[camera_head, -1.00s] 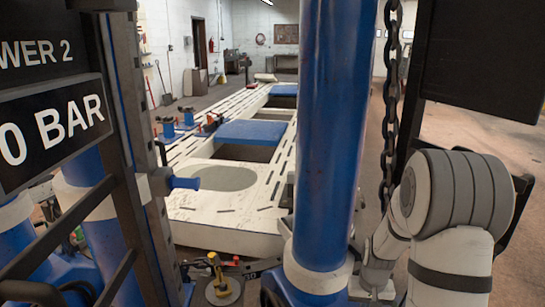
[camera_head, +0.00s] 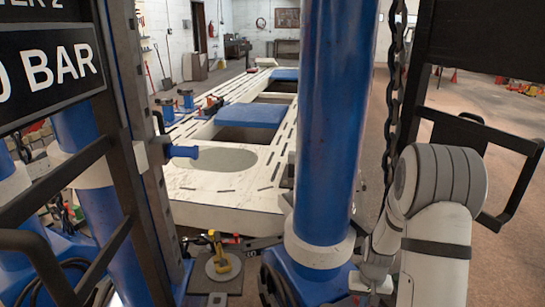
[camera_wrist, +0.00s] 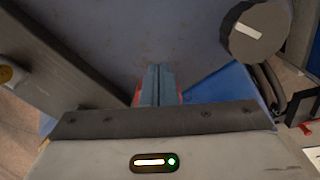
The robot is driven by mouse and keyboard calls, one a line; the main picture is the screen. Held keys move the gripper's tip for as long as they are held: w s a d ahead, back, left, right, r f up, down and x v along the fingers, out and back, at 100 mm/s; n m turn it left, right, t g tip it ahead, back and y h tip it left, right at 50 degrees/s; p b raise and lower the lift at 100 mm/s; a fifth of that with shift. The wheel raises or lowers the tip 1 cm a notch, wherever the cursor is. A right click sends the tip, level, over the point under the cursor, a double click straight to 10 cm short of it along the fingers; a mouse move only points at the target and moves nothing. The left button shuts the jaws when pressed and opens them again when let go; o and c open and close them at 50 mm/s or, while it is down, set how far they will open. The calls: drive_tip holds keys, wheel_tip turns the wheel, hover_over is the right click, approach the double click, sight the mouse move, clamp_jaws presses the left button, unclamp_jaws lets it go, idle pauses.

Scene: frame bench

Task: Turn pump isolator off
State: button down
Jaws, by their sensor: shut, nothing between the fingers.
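In the wrist view, a round dark knob (camera_wrist: 258,32) with a pale bar mark sits at the upper right on a blue-grey surface (camera_wrist: 130,40). I cannot tell from the picture whether it is the pump isolator; no label shows. My gripper (camera_wrist: 158,72) points at that surface, its two grey-blue fingers together and empty, to the left of and apart from the knob. In the head view the fingers are not visible.
A thick blue column (camera_head: 325,120) stands in front, with a hanging chain (camera_head: 392,110) to its right. A white slotted frame bench (camera_head: 230,205) lies behind. A "BAR" sign (camera_head: 50,72) and dark rails are at left. Open floor (camera_head: 500,150) lies at right.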

drive_tip(key=shift+w+d, duration=0.1)
drive_tip(key=shift+w, duration=0.15)
idle(0.7)
drive_tip(key=shift+s, duration=0.15)
drive_tip(key=shift+s, duration=0.25)
wheel_tip(320, 180, up, 6)
drive_tip(key=p, duration=0.4)
drive_tip(key=s+a+r+n+t+p, duration=0.1)
drive_tip(key=s+a+r, duration=0.2)
drive_tip(key=r, duration=0.6)
drive_tip(key=s+a+r+p, duration=0.2)
drive_tip(key=s+a+r, duration=0.15)
drive_tip(key=r, duration=0.55)
drive_tip(key=s+a+r+n+t+p, duration=0.1)
drive_tip(key=s+a+r, duration=0.4)
drive_tip(key=s+r, duration=0.5)
drive_tip(key=shift+s+t+p, duration=0.3)
drive_tip(key=shift+s+p, duration=0.4)
drive_tip(key=shift+s, duration=0.3)
